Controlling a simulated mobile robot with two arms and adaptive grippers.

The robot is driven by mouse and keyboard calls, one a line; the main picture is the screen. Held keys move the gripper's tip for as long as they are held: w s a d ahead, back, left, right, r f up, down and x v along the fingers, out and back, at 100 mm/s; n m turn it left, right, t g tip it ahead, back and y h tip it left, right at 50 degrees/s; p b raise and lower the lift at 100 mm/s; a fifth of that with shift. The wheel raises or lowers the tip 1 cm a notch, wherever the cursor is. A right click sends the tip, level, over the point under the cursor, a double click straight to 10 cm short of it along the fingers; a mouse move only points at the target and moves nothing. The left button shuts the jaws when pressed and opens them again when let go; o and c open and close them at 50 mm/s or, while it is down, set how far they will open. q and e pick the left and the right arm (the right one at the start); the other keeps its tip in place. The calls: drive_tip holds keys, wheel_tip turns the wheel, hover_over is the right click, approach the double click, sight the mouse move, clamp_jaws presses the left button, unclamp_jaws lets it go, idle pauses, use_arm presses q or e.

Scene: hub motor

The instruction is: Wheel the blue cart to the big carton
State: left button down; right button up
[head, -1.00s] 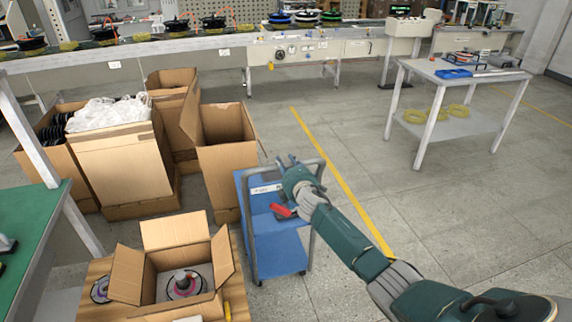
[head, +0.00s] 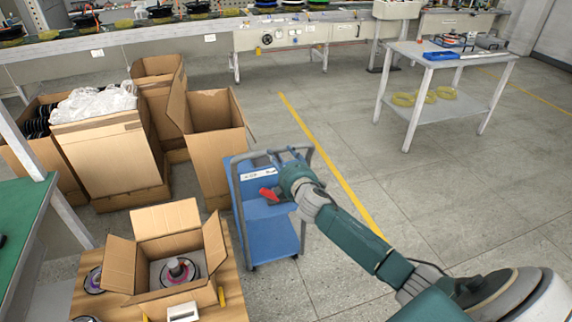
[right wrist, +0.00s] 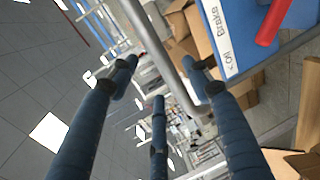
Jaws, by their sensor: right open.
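The blue cart (head: 272,240) stands on the floor in the middle of the head view, with a grey tubular handle frame (head: 305,160). A white label and a red item (head: 268,194) show at its top. My right gripper (head: 288,180) is at the handle side of the cart. In the right wrist view its fingers (right wrist: 160,75) are spread and open, with the grey handle bar (right wrist: 165,50) passing between the fingertips; contact cannot be told. Large cartons stand left of the cart: a tall open one (head: 218,165) close beside it, and a wide one (head: 110,160) with white plastic. My left gripper is not in view.
A small open carton (head: 130,268) sits on a wooden surface in front, left of the cart. A green-topped table (head: 22,225) is at the left edge. A white table (head: 445,60) stands back right. Floor right of the cart is clear, with a yellow line (head: 330,165).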

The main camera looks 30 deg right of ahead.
drive_tip(key=shift+v, duration=2.35)
drive_tip(key=s+a+f+m+g+y, duration=0.1)
drive_tip(key=s+f+m+g, duration=0.15)
drive_tip(key=s+f, duration=0.8)
drive_tip(key=s+a+f+m+g, duration=0.25)
drive_tip(key=s+f, duration=0.25)
drive_tip(key=f, duration=1)
drive_tip(key=s+a+f+m+g+y, duration=0.1)
drive_tip(key=s+f+m+g, duration=0.15)
drive_tip(key=s+f, duration=0.75)
drive_tip(key=s+a+f+m+g, duration=0.1)
drive_tip(key=s+a+f, duration=0.3)
drive_tip(key=s, duration=0.7)
drive_tip(key=s+a+f+m+g+y, duration=0.1)
drive_tip(key=s+a+f+m+g, duration=0.1)
drive_tip(key=s+f, duration=0.7)
drive_tip(key=s+a+f+m+g, duration=0.2)
drive_tip(key=s+a+f+g, duration=0.2)
drive_tip(key=s, duration=1)
wheel_tip(320, 180, down, 3)
drive_tip(key=shift+a+r+y, duration=0.2)
drive_tip(key=shift+a+y, duration=0.1)
drive_tip(key=shift+a, duration=0.55)
drive_tip(key=shift+w, duration=0.1)
drive_tip(key=shift+c, duration=0.5)
